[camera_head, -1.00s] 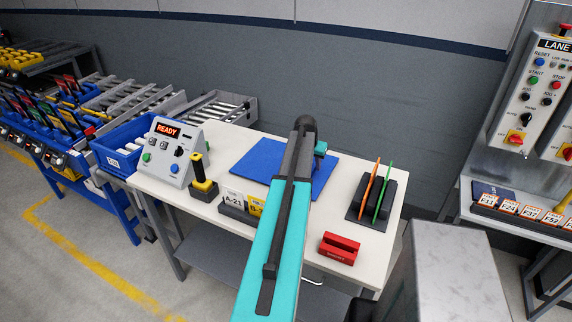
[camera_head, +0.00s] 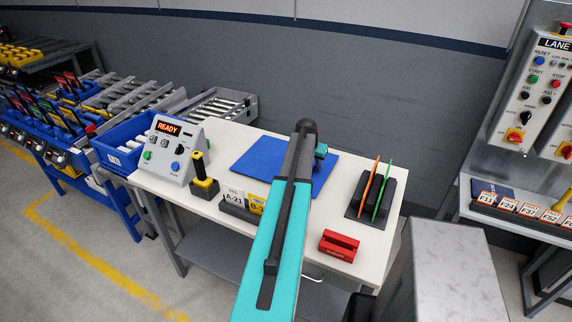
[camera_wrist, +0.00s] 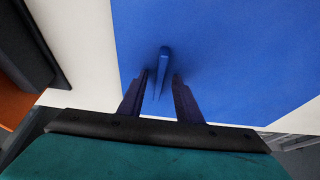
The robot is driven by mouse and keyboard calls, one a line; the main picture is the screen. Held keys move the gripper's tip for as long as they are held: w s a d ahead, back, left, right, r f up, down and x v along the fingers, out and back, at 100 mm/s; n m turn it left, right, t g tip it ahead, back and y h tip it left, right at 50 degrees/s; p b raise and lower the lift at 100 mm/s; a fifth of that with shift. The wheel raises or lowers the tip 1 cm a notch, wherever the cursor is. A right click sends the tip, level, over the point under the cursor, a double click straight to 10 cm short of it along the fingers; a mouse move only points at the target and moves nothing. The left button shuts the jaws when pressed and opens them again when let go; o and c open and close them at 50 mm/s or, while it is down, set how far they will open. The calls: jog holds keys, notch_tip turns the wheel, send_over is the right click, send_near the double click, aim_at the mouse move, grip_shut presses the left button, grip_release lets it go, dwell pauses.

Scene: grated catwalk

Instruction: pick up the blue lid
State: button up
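A narrow blue piece (camera_wrist: 164,58), which I take to be the blue lid or its handle, shows in the wrist view over a flat blue sheet (camera_wrist: 230,50). I cannot tell whether the piece is joined to the sheet. My gripper (camera_wrist: 160,76) is open, its two dark fingers on either side of the piece's near end, with gaps showing on both sides. In the head view the blue sheet (camera_head: 258,158) lies on the white table, and my arm hides the gripper's fingers and the narrow piece.
On the white table (camera_head: 290,245) stand a READY control box (camera_head: 168,150), a black-and-yellow holder (camera_head: 204,185), label blocks (camera_head: 238,203), a red block (camera_head: 339,245) and a black rack (camera_head: 377,195) with orange and green sticks. A blue bin (camera_head: 118,145) is at left.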

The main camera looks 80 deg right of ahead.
jog(key=shift+f, duration=0.15)
grip_shut()
dwell(1.4)
